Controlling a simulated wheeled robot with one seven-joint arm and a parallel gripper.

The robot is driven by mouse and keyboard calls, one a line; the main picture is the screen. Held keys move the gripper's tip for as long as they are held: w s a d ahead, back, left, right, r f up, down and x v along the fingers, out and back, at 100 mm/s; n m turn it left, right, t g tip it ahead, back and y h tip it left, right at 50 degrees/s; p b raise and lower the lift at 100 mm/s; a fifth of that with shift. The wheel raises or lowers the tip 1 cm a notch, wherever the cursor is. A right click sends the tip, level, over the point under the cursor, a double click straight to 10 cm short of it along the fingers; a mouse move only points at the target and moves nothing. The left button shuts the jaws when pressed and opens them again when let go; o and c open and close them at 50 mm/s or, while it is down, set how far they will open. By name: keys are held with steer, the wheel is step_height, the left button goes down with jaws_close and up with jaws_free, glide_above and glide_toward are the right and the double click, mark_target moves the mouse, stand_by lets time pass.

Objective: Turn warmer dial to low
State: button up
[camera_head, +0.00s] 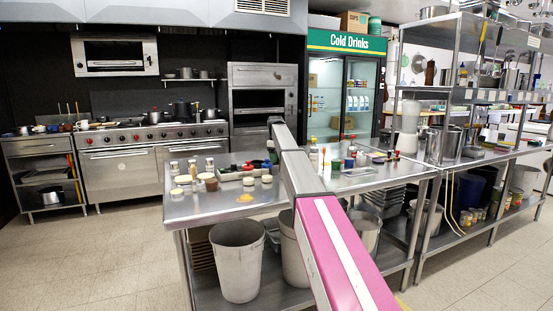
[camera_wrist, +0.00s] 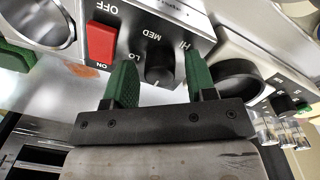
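The dark round warmer dial (camera_wrist: 160,66) sits on a metal control panel (camera_wrist: 185,18) in the wrist view, with LO, MED and HI printed around it. I cannot make out which mark it points to. My gripper (camera_wrist: 160,74) is open, with one green finger on each side of the dial. I cannot tell whether either finger touches it. A red switch (camera_wrist: 100,42) with OFF and ON labels is left of the dial, near the left finger. In the head view my arm hides the panel and dial, and the gripper is not clearly seen.
A second unit with a large black knob (camera_wrist: 236,80) stands close to the right finger. A round metal well (camera_wrist: 42,22) is at the upper left. In the head view, jars and small containers crowd the steel table (camera_head: 190,208) beside my arm. Floor (camera_head: 80,255) at left is clear.

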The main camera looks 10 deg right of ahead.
steer(key=c, duration=0.7)
steer(key=shift+o, duration=0.2)
steer(key=shift+m, duration=0.3)
steer(key=m, duration=0.9)
steer(key=shift+m, duration=0.3)
steer(key=shift+m+g, duration=0.3)
steer(key=shift+m, duration=1.5)
steer(key=o, duration=0.9)
